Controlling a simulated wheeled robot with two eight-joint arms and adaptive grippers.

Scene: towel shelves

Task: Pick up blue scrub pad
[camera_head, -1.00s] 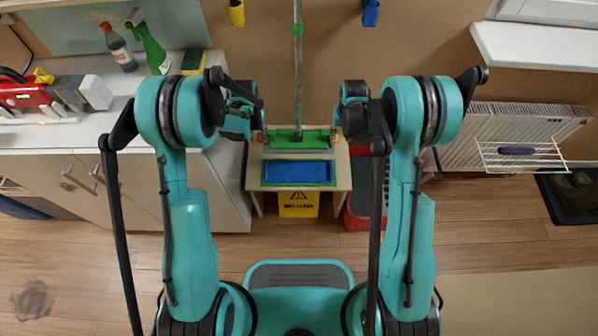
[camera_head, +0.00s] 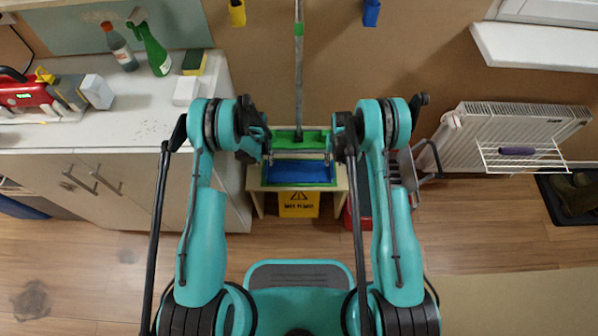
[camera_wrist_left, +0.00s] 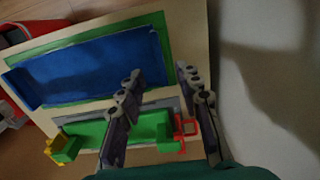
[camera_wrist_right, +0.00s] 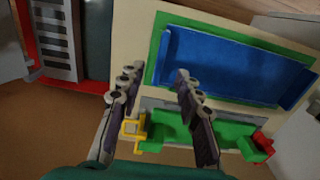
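The blue scrub pad (camera_head: 297,176) lies on a green-edged base on a small pale table (camera_head: 341,180). It also shows in the left wrist view (camera_wrist_left: 85,68) and the right wrist view (camera_wrist_right: 225,62), where its short ends look turned up. My left gripper (camera_head: 270,156) is near the pad's left end at the back; its two fingers stand apart and empty in the left wrist view (camera_wrist_left: 162,78). My right gripper (camera_head: 327,156) is near the right end; its fingers also stand apart and empty in its wrist view (camera_wrist_right: 156,75). I see no contact with the pad.
A green mop head (camera_head: 285,138) with red and yellow clips and an upright pole (camera_head: 299,75) stands just behind the pad. A yellow sign (camera_head: 298,204) is under the table. A counter (camera_head: 125,115) with bottles is at left; a radiator (camera_head: 490,135) is at right.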

